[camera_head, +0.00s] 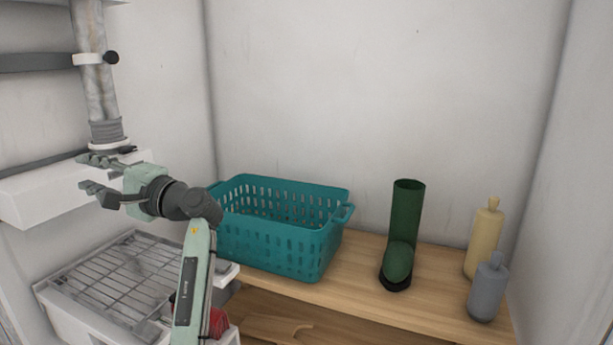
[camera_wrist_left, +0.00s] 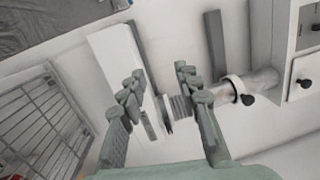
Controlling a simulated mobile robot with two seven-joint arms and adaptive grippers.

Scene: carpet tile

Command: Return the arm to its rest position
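My left gripper (camera_head: 92,174) is at the left of the head view, raised in front of a white ledge and above a wire rack. Its fingers point left and are spread apart, with nothing between them. In the left wrist view the two fingers of the left gripper (camera_wrist_left: 163,105) stand apart and empty, with the pipe and white ledge beyond them. My left arm (camera_head: 195,285) reaches up from the bottom of the head view. My right gripper is not in either view.
A teal basket (camera_head: 270,245) stands on a wooden shelf (camera_head: 360,280), close right of my arm. A green boot (camera_head: 405,215), a yellow bottle (camera_head: 484,240) and a grey bottle (camera_head: 488,290) stand farther right. The wire rack (camera_head: 120,275) lies below the gripper; a vertical pipe (camera_head: 95,75) rises behind.

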